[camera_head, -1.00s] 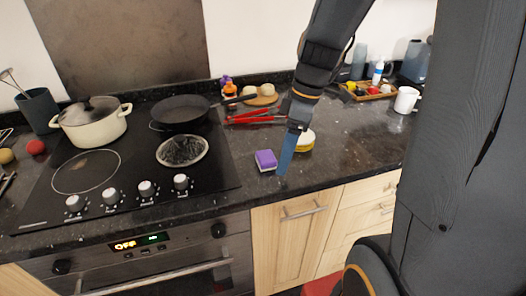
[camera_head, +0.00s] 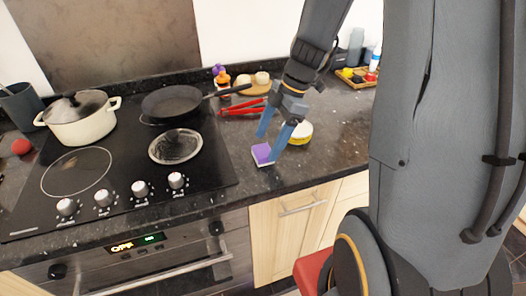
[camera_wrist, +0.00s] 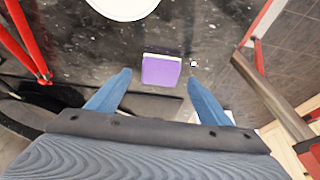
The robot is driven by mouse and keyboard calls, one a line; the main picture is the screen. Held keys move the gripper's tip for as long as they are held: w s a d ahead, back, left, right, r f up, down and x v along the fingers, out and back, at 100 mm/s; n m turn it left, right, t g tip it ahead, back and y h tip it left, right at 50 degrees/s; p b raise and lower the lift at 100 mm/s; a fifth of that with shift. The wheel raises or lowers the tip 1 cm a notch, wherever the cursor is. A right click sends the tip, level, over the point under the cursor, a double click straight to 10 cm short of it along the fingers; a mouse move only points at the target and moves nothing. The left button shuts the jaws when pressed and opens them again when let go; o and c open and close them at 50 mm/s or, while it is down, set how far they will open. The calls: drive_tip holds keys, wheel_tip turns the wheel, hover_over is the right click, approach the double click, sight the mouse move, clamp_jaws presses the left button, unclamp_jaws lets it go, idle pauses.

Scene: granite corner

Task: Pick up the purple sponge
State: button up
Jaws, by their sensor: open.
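The purple sponge (camera_head: 262,153) has a pale layer along its edge. It lies on the dark granite counter just right of the hob, near the front edge. In the wrist view the sponge (camera_wrist: 161,70) sits between and a little beyond my two blue fingertips. My gripper (camera_head: 277,146) is open and empty, tilted down over the counter at the sponge. One finger partly covers the sponge's right side in the head view. The wrist view shows my gripper (camera_wrist: 160,80) with its fingers spread wider than the sponge.
A white and yellow round container (camera_head: 300,132) stands just right of the sponge. Red tongs (camera_head: 242,107) lie behind. The black hob (camera_head: 120,190) with a glass lid (camera_head: 176,146), pan (camera_head: 172,102) and cream pot (camera_head: 80,122) is left.

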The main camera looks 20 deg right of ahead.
sight(265, 150)
drive_tip(key=shift+x, duration=1.2)
drive_tip(key=shift+c, duration=0.5)
drive_tip(key=c, duration=1.1)
drive_tip(key=shift+r, duration=0.15)
wheel_tip(265, 150, up, 10)
drive_tip(key=b, duration=0.2)
